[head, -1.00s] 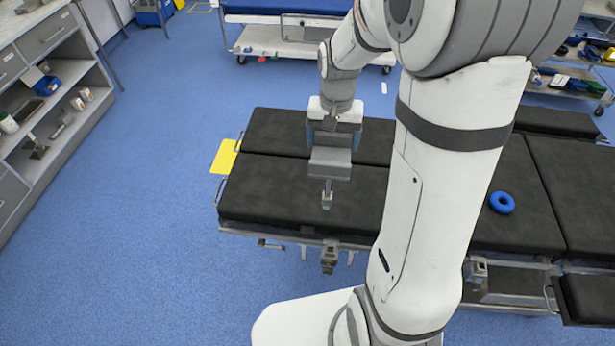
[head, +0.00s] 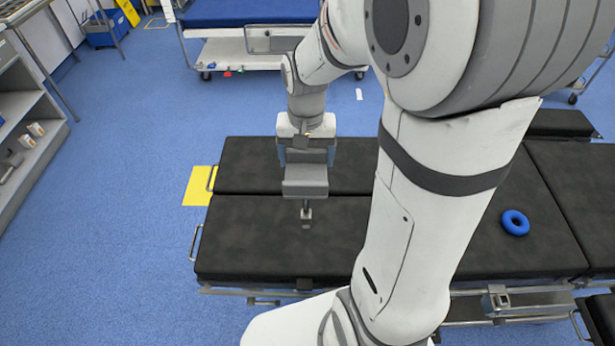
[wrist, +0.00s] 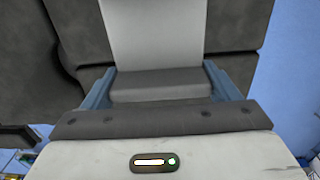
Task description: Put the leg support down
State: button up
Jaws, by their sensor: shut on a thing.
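My gripper (head: 306,157) is shut on the leg support (head: 305,182), a grey block with a short metal post pointing down. They are over the left part of the black-padded operating table (head: 240,240). The post's lower end shows against the front pad; I cannot tell whether it touches. In the wrist view the two blue-grey fingers of my gripper (wrist: 160,88) stand on either side of the leg support (wrist: 153,30), which shows as a light grey plate and a darker block. The black table padding (wrist: 230,25) lies beyond it.
A blue ring (head: 515,222) lies on the table's right part. A yellow sheet (head: 200,186) is at the table's left edge. Metal clamps (head: 497,299) sit along the front rail. A cart (head: 250,50) stands behind, shelves (head: 40,120) at left. Blue floor (head: 110,200) is clear at left.

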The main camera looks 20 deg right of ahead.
jog(key=shift+a+f, duration=0.2)
jog(key=shift+f, duration=2.1)
jog(key=shift+f+b, duration=0.45)
jog(key=shift+f, duration=0.2)
jog(key=o, duration=1)
jog(key=shift+r, duration=0.2)
